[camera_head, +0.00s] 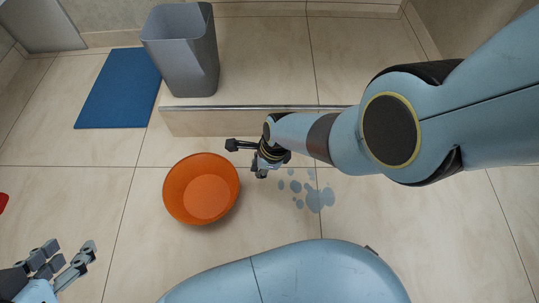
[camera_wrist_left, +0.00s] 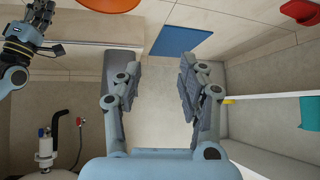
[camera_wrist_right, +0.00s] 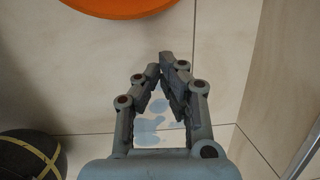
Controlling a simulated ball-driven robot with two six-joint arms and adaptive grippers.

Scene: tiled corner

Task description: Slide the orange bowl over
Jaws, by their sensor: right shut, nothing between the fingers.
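The orange bowl (camera_head: 202,190) stands upright and looks empty on the tiled floor, left of centre in the head view. Its rim shows at the top of the right wrist view (camera_wrist_right: 118,6) and of the left wrist view (camera_wrist_left: 112,4). My right gripper (camera_head: 259,168) is just right of the bowl, apart from it. In the right wrist view its fingertips (camera_wrist_right: 160,66) are together with nothing between them. My left gripper (camera_head: 64,260) is at the lower left, well away from the bowl. It is open and empty in the left wrist view (camera_wrist_left: 160,85).
Blue-grey puddle spots (camera_head: 314,198) lie right of the bowl. A low ledge (camera_head: 200,123) runs behind it, with a grey bin (camera_head: 180,50) and blue mat (camera_head: 118,92) beyond. A red object (camera_head: 3,202) is at the left edge. Floor left of the bowl is clear.

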